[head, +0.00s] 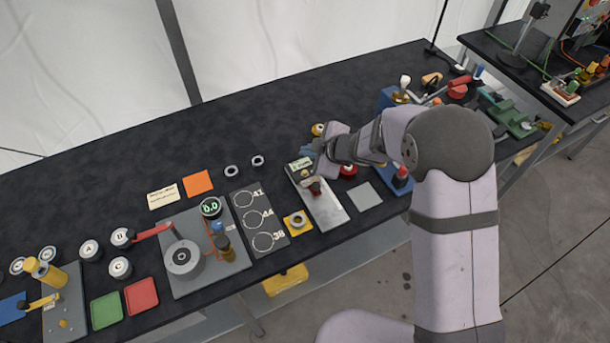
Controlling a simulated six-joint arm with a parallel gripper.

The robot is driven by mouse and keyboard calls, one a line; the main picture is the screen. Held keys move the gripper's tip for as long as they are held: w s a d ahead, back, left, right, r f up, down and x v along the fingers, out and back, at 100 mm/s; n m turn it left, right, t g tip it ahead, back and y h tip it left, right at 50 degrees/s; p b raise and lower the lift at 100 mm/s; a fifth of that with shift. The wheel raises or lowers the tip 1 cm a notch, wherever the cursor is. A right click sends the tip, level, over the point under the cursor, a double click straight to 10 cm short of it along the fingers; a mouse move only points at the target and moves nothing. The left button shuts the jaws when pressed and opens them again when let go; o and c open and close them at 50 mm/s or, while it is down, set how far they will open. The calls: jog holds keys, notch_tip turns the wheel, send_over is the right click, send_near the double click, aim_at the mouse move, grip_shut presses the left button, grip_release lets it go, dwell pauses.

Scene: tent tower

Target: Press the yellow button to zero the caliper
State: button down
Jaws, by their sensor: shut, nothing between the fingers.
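The caliper (322,204) is a pale grey plate lying on the black table near its front edge, right of the board with three rings. A small display with a greenish face (300,163) sits at its far end. A small yellowish spot, which looks like the yellow button (305,173), shows just below the display. A dark knob with a red part (315,187) stands on the plate. My gripper (309,151) is shut and empty, just above the display end of the caliper. My wrist hides part of the area to its right; I cannot tell whether the fingertips touch anything.
A ring board (260,222) and a yellow block with a ring (297,222) lie to the left. A grey square (365,197) lies to the right, with a red round thing (348,170) behind it. Tools crowd the right end.

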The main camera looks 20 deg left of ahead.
notch_tip(320, 180, down, 4)
jog(key=b, duration=0.3)
jog(key=shift+r, duration=0.15)
jog(key=shift+f+b, duration=0.95)
jog(key=shift+f, duration=0.15)
jog(key=shift+f+b, duration=0.5)
jog(key=shift+f, duration=0.35)
dwell(1.8)
jog(key=shift+r, duration=0.1)
jog(key=shift+r+p, duration=0.75)
jog(key=shift+p, duration=0.2)
notch_tip(320, 180, up, 5)
jog(key=p, duration=0.5)
dwell(0.7)
